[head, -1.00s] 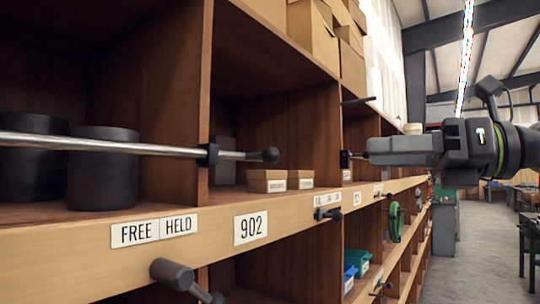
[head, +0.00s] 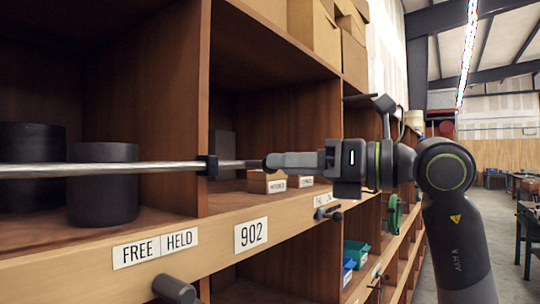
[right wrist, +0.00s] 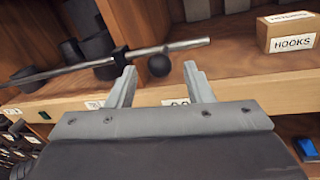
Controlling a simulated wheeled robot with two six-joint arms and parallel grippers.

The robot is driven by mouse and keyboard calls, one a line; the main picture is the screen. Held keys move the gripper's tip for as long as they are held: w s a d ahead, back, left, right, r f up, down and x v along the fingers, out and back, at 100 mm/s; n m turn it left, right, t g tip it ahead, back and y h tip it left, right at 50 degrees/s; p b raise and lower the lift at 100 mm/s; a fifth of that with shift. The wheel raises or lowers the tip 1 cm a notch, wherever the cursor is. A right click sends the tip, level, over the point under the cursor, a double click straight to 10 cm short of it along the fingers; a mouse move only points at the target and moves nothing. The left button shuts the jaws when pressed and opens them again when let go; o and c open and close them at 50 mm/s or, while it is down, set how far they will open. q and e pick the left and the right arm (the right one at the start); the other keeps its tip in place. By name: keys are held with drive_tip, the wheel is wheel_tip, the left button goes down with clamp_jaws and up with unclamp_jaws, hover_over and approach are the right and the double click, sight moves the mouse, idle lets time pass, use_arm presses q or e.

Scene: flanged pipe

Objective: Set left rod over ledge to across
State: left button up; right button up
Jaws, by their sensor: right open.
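The left rod (head: 150,168) is a long metal bar running level across the front of the left compartment, above the ledge (head: 215,222). It passes a dark clamp (head: 207,166) at the divider. A dark ball knob near its right end is mostly hidden by my gripper in the head view. The right wrist view shows the rod (right wrist: 60,72) and the knob (right wrist: 159,65) in front of it. My right gripper (head: 270,160) is open at the knob. Its two fingers (right wrist: 160,75) stand either side of the knob in that view, with gaps; contact is not visible. My left gripper is not in view.
Two dark cylinders (head: 103,185) stand in the left compartment behind the rod. Small boxes (head: 267,182) sit in the middle compartment. Labels FREE, HELD (head: 160,248) and 902 are on the ledge. Another dark handle (head: 175,288) juts out below. The aisle at right is open.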

drive_tip(key=shift+p+x, duration=0.45)
drive_tip(key=shift+x, duration=1.55)
clamp_jaws()
